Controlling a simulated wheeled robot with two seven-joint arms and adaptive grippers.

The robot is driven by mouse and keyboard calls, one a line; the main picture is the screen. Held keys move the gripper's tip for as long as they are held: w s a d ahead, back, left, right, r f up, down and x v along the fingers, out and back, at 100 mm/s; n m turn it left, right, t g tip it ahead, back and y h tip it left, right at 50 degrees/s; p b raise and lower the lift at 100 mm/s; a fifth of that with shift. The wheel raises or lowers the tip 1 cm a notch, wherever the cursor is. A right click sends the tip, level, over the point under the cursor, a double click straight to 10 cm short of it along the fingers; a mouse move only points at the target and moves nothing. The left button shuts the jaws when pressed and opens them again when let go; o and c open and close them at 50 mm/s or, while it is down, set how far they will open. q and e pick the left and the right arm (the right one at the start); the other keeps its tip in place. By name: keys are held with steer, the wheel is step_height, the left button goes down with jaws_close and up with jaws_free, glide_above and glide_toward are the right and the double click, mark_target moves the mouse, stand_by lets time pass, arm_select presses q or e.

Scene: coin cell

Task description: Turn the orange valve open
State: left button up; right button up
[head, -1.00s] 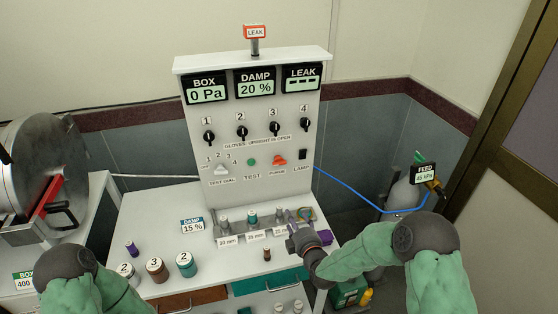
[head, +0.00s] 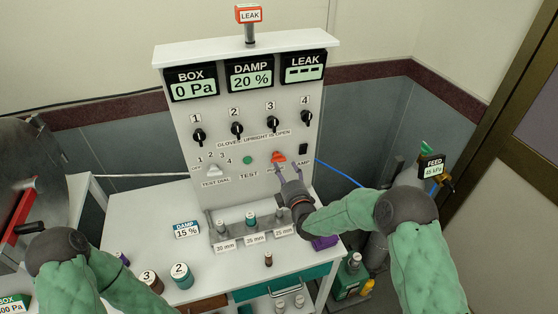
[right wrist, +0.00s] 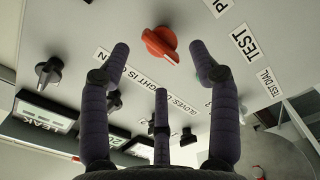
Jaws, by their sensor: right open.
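The orange valve (head: 278,156) is a small knob low on the white panel (head: 185,130), right of the green TEST button. The right wrist view shows the orange valve (right wrist: 160,44) up close, with its raised grip slanting down to the right. My right gripper (head: 287,172) is open just in front of and below the valve. In the right wrist view its purple-grey fingers (right wrist: 160,60) are spread with the valve between the outer two, apparently not touching it. The label under the valve is covered by the fingers. My left gripper is out of view; only its arm shows.
Black numbered knobs (head: 237,130) sit above the valve. A white test dial (head: 212,170) is to its left and a black LAMP switch (head: 303,149) to its right. Below, a rack (head: 250,232) holds small cylinders. Jars (head: 180,275) stand on the bench.

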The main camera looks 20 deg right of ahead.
mark_target(279, 159)
steer(key=w, duration=0.6)
steer(key=shift+a+f, duration=0.1)
